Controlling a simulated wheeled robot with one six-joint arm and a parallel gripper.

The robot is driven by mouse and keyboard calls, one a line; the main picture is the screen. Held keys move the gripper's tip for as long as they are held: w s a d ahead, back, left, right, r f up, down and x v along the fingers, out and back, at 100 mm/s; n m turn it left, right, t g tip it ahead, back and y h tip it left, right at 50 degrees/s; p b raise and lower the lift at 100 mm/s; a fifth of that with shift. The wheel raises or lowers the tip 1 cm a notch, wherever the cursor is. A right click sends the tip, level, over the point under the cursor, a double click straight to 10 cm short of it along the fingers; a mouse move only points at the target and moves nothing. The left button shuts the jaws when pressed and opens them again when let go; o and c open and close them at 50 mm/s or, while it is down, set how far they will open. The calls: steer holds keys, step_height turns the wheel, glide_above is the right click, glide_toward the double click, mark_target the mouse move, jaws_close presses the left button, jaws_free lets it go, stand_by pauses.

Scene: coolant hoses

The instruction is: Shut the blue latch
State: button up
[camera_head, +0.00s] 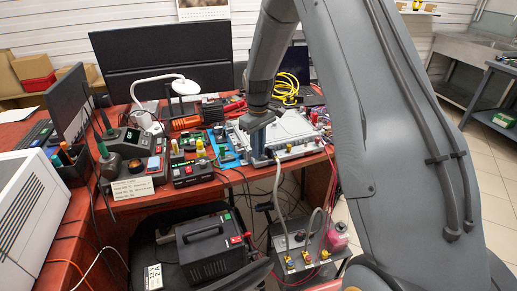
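My gripper (257,148) hangs at the end of my arm, pointing down at the front left edge of a silver-grey flat unit (292,127) on the red bench. Its fingers are small and dark here, and I cannot tell whether they are apart or touch the unit. No blue latch shows clearly; the part of the unit behind my gripper is hidden. A small blue fitting (291,264) shows on a grey box (298,244) below the bench edge, beside yellow and red ones. A pale hose (277,185) runs from the unit's front down to that box.
My large arm link covers the right of the view. Instruments with coloured knobs (190,172) stand left of the unit, a lamp (184,86) and yellow cable coil (287,86) behind. A black case (208,248) sits on a chair in front. A pink bottle (337,236) is beside the grey box.

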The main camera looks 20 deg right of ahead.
steer(key=o, duration=0.4)
steer(key=shift+o, duration=0.2)
